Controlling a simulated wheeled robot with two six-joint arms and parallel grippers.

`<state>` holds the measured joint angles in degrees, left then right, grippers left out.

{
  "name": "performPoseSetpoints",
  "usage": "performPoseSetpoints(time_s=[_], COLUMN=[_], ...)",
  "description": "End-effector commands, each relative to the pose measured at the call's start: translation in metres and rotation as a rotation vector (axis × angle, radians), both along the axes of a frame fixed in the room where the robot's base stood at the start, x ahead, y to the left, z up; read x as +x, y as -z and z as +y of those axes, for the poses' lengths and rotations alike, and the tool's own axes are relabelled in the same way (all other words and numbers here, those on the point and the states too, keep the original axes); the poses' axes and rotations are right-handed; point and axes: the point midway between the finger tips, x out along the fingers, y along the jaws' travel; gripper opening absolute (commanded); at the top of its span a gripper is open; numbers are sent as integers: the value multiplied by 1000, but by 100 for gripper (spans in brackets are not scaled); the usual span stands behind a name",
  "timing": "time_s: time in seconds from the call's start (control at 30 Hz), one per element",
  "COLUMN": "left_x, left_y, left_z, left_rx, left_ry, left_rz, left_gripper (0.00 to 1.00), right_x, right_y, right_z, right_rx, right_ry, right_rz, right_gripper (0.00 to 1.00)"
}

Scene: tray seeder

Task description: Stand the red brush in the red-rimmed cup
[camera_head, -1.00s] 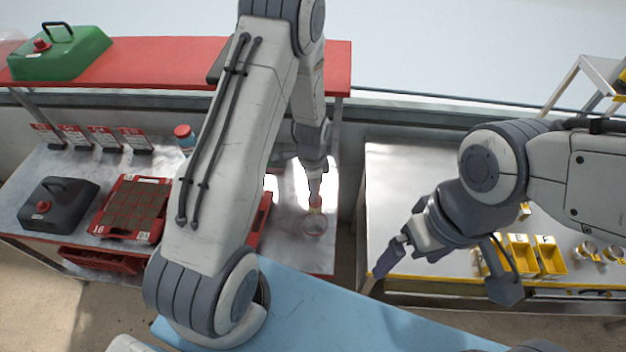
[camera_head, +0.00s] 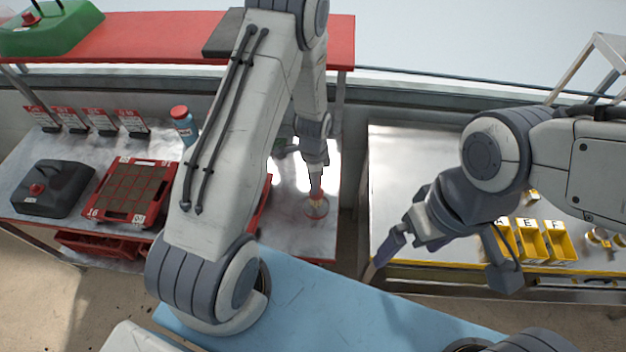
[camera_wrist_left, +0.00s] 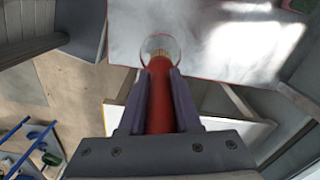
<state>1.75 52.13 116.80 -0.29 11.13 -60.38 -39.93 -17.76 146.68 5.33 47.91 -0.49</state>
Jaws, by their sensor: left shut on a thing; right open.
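The red brush (camera_wrist_left: 160,100) is held between the fingers of my left gripper (camera_wrist_left: 158,78), which is shut on it, with the pale bristles pointing away. In the head view the gripper (camera_head: 316,178) points down over the red-rimmed cup (camera_head: 317,211), which stands near the front of the left metal bench. In the left wrist view the bristles lie within the cup's round outline (camera_wrist_left: 172,41). I cannot tell whether the brush touches the cup. My right gripper (camera_head: 384,256) is open and empty at the front left of the right bench.
Yellow bins (camera_head: 529,240) stand on the right bench. A gap separates the benches.

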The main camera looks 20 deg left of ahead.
Motion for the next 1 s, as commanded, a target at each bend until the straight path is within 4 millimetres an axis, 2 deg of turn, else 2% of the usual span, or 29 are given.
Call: performPoseSetpoints(time_s=[0.03, 0.7, 1.0], left_x=[0, 0, 1], left_y=[8, 61, 68], left_z=[0, 0, 0], left_rx=[0, 0, 1], left_ry=[0, 0, 0], left_rz=[0, 0, -1], left_gripper=[0, 0, 0], right_x=[0, 0, 0], right_y=[7, 49, 54], right_z=[0, 0, 0], right_rx=[0, 0, 0], right_ry=[0, 8, 9], right_rz=[0, 1, 1], right_gripper=[100, 100, 100])
